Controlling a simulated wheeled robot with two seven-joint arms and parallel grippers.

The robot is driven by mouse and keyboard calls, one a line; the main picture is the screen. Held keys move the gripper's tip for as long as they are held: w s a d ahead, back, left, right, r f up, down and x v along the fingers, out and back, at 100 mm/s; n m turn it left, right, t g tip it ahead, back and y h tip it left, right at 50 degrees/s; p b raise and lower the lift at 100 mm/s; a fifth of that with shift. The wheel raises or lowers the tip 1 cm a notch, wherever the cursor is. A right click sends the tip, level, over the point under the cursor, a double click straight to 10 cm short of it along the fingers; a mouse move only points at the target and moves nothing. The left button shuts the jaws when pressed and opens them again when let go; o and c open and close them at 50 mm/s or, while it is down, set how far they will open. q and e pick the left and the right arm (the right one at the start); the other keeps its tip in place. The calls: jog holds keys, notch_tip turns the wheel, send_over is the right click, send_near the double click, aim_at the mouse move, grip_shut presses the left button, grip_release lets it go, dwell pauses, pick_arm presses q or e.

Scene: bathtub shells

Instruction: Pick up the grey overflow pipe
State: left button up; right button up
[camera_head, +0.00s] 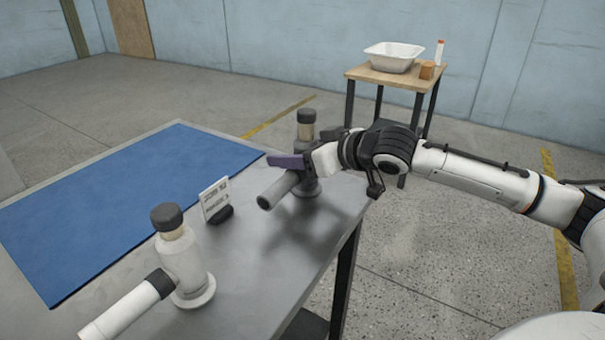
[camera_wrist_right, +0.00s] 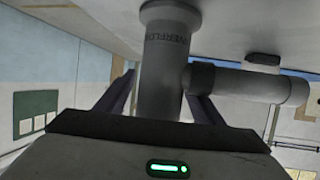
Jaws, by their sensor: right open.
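The grey overflow pipe (camera_head: 278,190) is an upright body with a dark cap and a grey side branch. It stands near the table's right edge. In the right wrist view its upright body (camera_wrist_right: 163,65), with partly readable overflow lettering, is between my fingers, and its side branch (camera_wrist_right: 250,84) points right. My right gripper (camera_head: 302,158) is open around the upright body; it also shows in the right wrist view (camera_wrist_right: 165,98). I cannot tell whether the fingers touch it. My gripper hides part of the body in the head view. My left gripper is not in view.
A similar fitting with a white branch (camera_head: 183,262) stands at the near left of the grey table (camera_head: 262,268). A small white sign (camera_head: 214,198) stands between the fittings. A blue mat (camera_head: 125,205) lies behind. A wooden side table (camera_head: 385,75) holds a white basin (camera_head: 393,56).

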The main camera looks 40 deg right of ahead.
jog(key=shift+r, duration=0.1)
jog(key=c, duration=1.2)
